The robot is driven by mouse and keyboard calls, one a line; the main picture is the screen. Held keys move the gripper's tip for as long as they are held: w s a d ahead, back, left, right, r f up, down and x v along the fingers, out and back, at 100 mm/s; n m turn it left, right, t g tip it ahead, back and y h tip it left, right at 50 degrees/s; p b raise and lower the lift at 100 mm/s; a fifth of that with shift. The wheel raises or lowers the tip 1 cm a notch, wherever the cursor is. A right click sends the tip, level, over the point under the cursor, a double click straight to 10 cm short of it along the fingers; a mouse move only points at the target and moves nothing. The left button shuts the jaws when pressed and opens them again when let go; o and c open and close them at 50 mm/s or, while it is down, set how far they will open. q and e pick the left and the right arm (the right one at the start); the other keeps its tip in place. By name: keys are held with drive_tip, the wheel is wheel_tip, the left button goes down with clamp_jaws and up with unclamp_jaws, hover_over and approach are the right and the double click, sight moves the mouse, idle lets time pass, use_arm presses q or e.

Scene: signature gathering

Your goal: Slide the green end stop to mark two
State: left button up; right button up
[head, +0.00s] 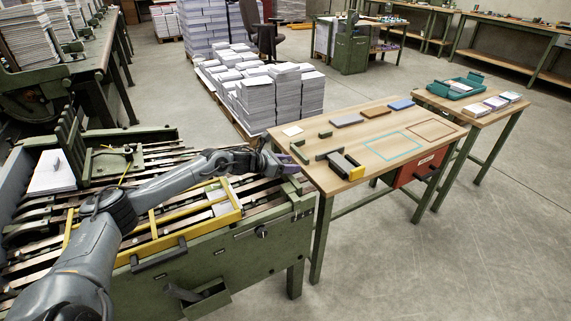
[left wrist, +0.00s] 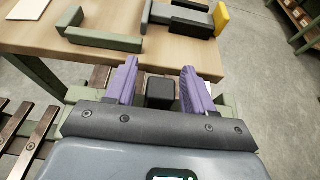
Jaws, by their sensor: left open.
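My left gripper (head: 286,160) is at the left edge of the wooden table, where the slatted green machine meets it. In the left wrist view its two purple fingers (left wrist: 160,70) are apart. A small dark block (left wrist: 160,93) shows between them; I cannot tell whether it is part of the gripper. A green L-shaped piece (head: 299,152) lies on the table just beyond the gripper and also shows in the left wrist view (left wrist: 103,41), clear of the fingers. It may be the green end stop, but I cannot be sure. No numbered mark is readable. My right gripper is not in view.
On the table (head: 352,182) are a grey block with a yellow end (head: 343,164), several coloured pads, and a cyan and a brown outline. A yellow frame (head: 170,232) lies on the slatted machine below my left arm. Paper stacks (head: 275,97) stand behind.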

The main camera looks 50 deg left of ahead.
use_arm(q)
drive_tip(key=shift+s, duration=0.15)
drive_tip(key=shift+s+a+r+p, duration=0.2)
drive_tip(key=shift+s+p, duration=0.15)
drive_tip(key=shift+s, duration=0.15)
drive_tip(key=d+p+v, duration=0.1)
drive_tip(key=p+v, duration=0.8)
drive_tip(key=p, duration=0.1)
drive_tip(key=shift+s+a, duration=0.25)
drive_tip(key=shift+a, duration=0.2)
drive_tip(key=shift+r, duration=0.15)
